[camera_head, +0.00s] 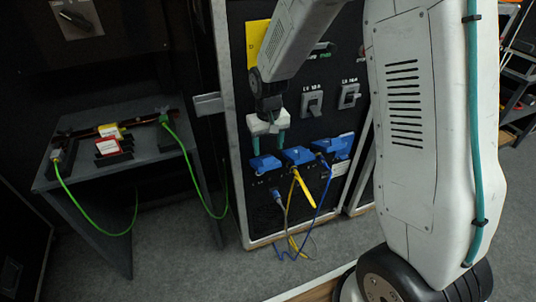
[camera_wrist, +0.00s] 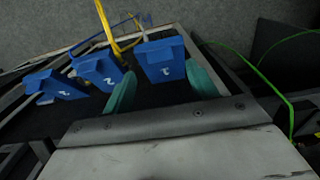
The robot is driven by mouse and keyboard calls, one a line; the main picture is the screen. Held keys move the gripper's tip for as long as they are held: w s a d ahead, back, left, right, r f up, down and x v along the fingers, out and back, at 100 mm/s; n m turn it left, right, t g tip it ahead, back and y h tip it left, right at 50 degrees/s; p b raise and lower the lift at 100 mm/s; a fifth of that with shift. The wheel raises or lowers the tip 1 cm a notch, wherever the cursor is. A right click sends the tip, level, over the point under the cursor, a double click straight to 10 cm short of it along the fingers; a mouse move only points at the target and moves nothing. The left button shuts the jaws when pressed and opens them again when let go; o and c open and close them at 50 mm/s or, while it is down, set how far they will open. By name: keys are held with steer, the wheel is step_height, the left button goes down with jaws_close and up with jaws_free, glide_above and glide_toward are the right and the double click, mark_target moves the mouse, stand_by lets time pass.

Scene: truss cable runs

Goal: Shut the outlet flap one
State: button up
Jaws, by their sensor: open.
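Outlet flap one (camera_head: 264,163) is the leftmost of three blue flaps low on the front of a black case in the head view. It appears raised, jutting out from the panel. In the wrist view the flap marked 1 (camera_wrist: 162,62) is at the upper middle. My gripper (camera_head: 268,148) is open and empty, pointing down just above flap one. Its teal fingers (camera_wrist: 163,80) show in the wrist view, one on each side of flap one's picture. Whether they touch it cannot be told. The outlet behind the flap is hidden.
Flaps two (camera_head: 298,155) and three (camera_head: 337,145) also jut out beside flap one. Yellow (camera_head: 303,190) and blue (camera_head: 325,185) cables hang below, with a grey plug (camera_head: 277,196). A grey table (camera_head: 130,160) with green cables stands left. A metal latch (camera_head: 208,103) protrudes from the case edge.

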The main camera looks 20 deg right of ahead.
steer(key=shift+f, duration=2.1)
jaws_close()
